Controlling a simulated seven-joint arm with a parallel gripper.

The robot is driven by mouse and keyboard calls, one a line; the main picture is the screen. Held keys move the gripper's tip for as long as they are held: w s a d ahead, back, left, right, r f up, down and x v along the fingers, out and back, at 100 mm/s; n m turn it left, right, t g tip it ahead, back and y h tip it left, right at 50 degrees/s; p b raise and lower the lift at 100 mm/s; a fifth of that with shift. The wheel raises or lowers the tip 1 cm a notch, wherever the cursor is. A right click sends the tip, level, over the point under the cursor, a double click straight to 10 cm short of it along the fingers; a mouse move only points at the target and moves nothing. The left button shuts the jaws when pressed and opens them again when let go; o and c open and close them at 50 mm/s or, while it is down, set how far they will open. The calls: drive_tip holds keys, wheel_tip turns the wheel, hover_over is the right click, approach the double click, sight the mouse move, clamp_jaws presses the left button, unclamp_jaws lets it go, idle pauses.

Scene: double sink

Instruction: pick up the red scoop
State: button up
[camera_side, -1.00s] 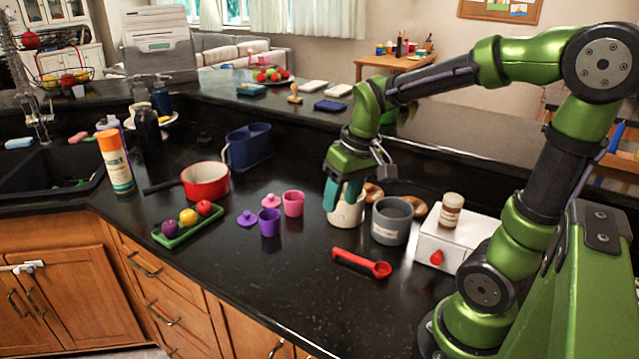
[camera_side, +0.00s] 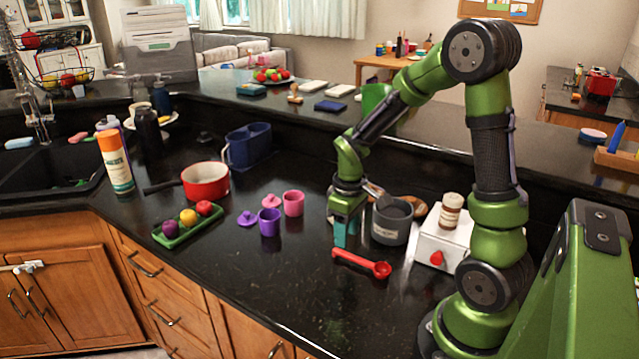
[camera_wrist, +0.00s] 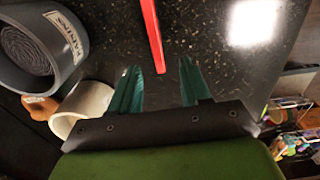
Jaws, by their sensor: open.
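My gripper (camera_side: 346,238) is low over the counter, just behind the handle in the side view. Its teal fingers (camera_wrist: 158,75) are apart with nothing between them. The scoop's bowl is out of the wrist view.
A grey pot (camera_side: 391,222) and a cream cup (camera_wrist: 82,108) stand close beside my gripper. A white box (camera_side: 440,243) with a jar (camera_side: 451,211) stands right. Purple (camera_side: 269,222) and pink (camera_side: 293,203) cups stand left. Counter at the front is clear.

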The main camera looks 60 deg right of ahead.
sight(348, 254)
drive_tip(key=shift+s+d+f, duration=0.1)
drive_tip(key=shift+f, duration=1.4)
drive_tip(key=shift+s+d+f, duration=0.1)
drive_tip(key=shift+f, duration=1.4)
drive_tip(key=shift+f, duration=0.25)
drive_tip(key=shift+c, duration=0.2)
clamp_jaws()
